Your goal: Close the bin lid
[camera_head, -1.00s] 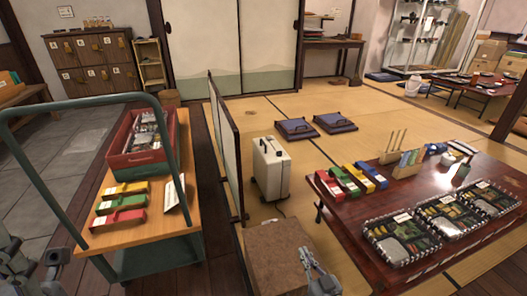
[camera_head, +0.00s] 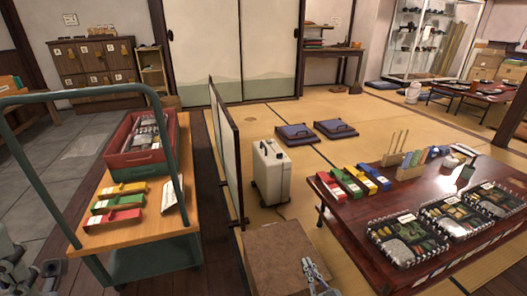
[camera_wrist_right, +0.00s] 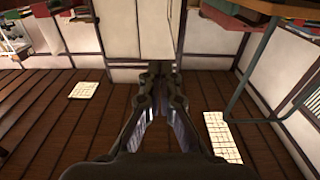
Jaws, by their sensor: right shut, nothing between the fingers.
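A brown, box-like thing (camera_head: 270,258), which I take for the bin, stands at the bottom centre of the head view, with its flat brown top showing. I cannot tell from this view whether that top is a lid lying fully shut. My right gripper (camera_head: 311,268) is shut and empty, over or beside the right part of the top; contact is unclear. In the right wrist view its fingers (camera_wrist_right: 158,75) come together with nothing between them. Part of my left gripper (camera_head: 48,268) shows at the lower left edge; its jaw state is unclear.
A trolley (camera_head: 150,222) with a red crate (camera_head: 125,162) stands left. A low screen (camera_head: 226,150) and a white suitcase (camera_head: 270,172) stand behind the bin. A dark table (camera_head: 350,225) with lunch boxes is to the right. Tatami behind is mostly free, with two cushions (camera_head: 296,134).

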